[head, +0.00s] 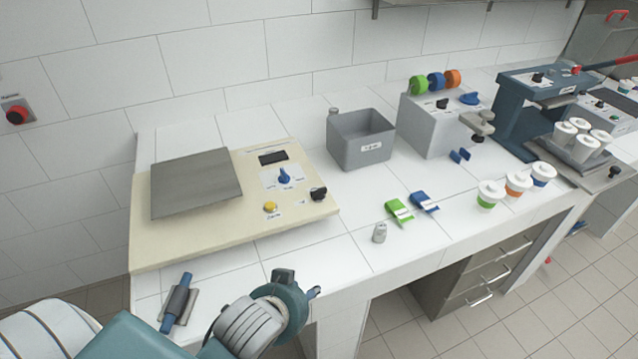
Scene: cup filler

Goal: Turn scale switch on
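The scale (235,215) is a cream board on the white counter, with a grey metal weighing plate (196,183) on its left part. On its right part are a dark display (273,157), a blue knob (284,176), a yellow button (270,207) and a black switch (318,193) near the right edge. The labels are too small to read, and I cannot tell the switch's position. My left gripper (312,292) is at the counter's front edge, below and apart from the scale. Its fingers are mostly hidden by its own wrist. My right gripper is not in view.
A blue-handled tool (179,299) lies at the front left. A grey bin (361,140) stands right of the scale. Lidded cups (490,194) and machines stand farther right.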

